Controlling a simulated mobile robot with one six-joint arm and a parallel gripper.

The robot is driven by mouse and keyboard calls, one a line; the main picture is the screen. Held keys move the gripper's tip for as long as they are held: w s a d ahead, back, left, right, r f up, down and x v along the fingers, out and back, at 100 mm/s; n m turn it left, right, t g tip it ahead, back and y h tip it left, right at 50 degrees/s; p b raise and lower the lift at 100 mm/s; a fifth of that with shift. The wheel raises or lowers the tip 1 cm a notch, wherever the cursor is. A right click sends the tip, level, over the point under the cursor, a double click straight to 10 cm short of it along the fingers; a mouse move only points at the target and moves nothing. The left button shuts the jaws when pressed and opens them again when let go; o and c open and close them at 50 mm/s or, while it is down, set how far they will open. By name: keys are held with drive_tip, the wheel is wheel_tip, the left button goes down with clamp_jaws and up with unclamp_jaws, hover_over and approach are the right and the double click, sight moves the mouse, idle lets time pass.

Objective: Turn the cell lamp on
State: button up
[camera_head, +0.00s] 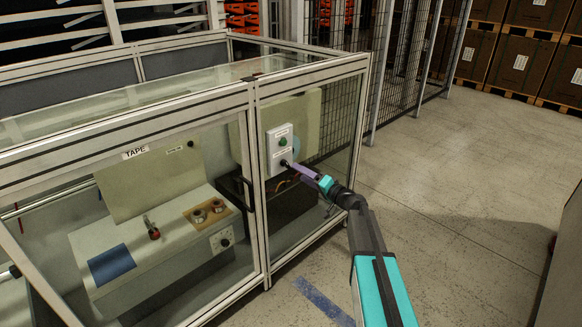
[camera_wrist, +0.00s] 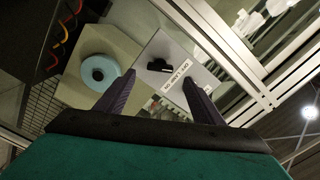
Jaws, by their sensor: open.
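Contact with the knob cannot be told.
The glass-walled cell (camera_head: 252,150) has pale metal frame bars and a door marked TAPE. A machine with a blue pad (camera_head: 111,264) stands inside. A pale blue roll (camera_wrist: 99,72) is left of the knob. Open floor (camera_head: 450,200) lies to the right, with stacked boxes (camera_head: 515,60) behind.

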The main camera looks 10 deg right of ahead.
sight(289, 166)
drive_tip(key=shift+p+x, duration=0.6)
drive_tip(key=shift+x, duration=3.1)
drive_tip(key=shift+c, duration=0.2)
drive_tip(key=c, duration=1)
